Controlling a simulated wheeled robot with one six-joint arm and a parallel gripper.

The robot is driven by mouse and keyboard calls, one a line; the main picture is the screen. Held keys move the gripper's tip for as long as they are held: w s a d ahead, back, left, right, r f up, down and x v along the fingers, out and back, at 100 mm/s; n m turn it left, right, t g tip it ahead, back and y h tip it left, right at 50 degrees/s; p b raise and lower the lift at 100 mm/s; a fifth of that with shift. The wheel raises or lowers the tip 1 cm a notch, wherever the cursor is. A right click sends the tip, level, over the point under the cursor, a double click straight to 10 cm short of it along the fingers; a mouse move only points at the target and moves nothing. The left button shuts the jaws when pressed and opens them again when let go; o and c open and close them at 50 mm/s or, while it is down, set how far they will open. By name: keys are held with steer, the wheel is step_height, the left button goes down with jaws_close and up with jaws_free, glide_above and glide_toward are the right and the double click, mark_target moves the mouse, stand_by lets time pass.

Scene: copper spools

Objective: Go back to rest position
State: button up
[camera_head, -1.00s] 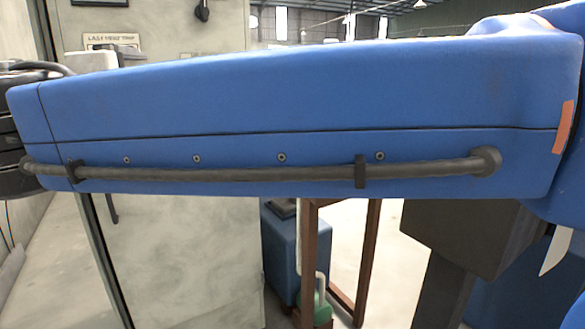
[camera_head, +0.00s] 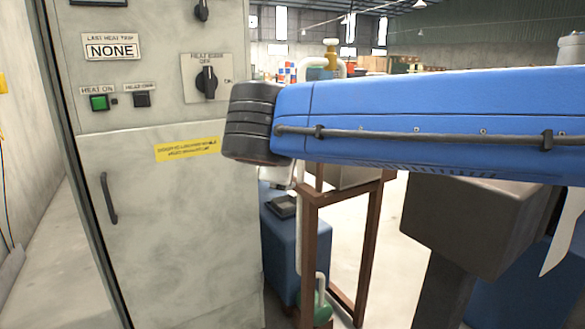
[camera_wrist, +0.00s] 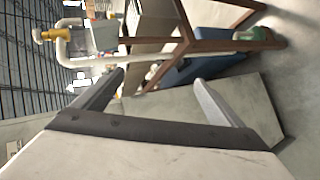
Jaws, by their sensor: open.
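My gripper (camera_wrist: 160,92) shows in the wrist view with its two grey fingers spread apart and nothing between them. Beyond the fingers, that view shows a brown frame (camera_wrist: 190,46), a blue box and pale pipes, turned on their side. In the head view my blue arm crosses the right half, its dark joint in front of the grey cabinet's right edge; my gripper is hidden there. No copper spool can be made out in either view.
A grey control cabinet (camera_head: 180,260) with a green button (camera_head: 99,102), a black rotary knob (camera_head: 207,82) and a handle (camera_head: 108,198) stands at left. A brown frame (camera_head: 310,240) and a blue box (camera_head: 280,250) stand beside it. Pale floor shows behind the frame.

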steer(key=s+d+f+m+g+h, duration=0.1)
steer(key=s+d+f+m+g, duration=0.2)
steer(key=d+f, duration=0.55)
steer(key=s+d+f+m+g, duration=0.25)
steer(key=d+f, duration=0.25)
steer(key=d, duration=0.7)
steer(key=s+d+f+m+g+y, duration=0.1)
steer(key=s+d+f+m, duration=0.3)
steer(key=s+f, duration=0.3)
steer(key=s+d+f+m+g+y, duration=0.1)
steer(key=s+d+f+m, duration=0.3)
steer(key=s+f, duration=0.4)
steer(key=shift+s+f+m+y, duration=0.25)
steer(key=shift+s+m+y, duration=0.3)
steer(key=shift+s+y, duration=0.05)
steer(key=shift+d+g, duration=0.1)
steer(key=shift+g, duration=0.15)
